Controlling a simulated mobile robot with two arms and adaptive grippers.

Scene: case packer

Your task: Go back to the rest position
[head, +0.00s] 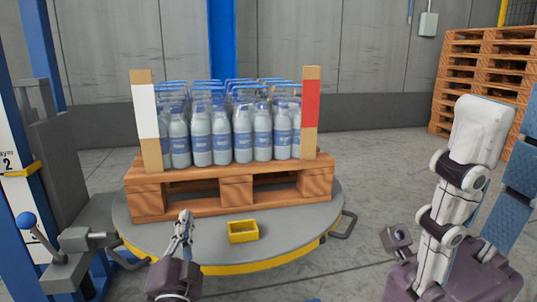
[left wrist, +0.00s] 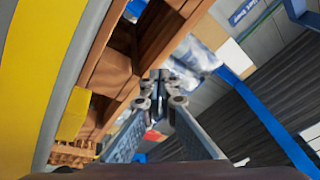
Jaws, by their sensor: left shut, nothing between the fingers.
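My left gripper (head: 184,216) is shut and empty, with its fingers pointing up and away in front of the round turntable (head: 300,240). In the left wrist view my left gripper (left wrist: 162,80) has its fingertips together, with the wooden pallet (left wrist: 112,70) to the left. My right arm stands folded at the right of the head view; its gripper does not show.
A wooden pallet (head: 232,196) on the turntable bears many blue-labelled bottles (head: 242,135) between two cardboard corner posts, one with a white face and one red. Stacked pallets (head: 478,75) stand back right. Floor right of the turntable is clear.

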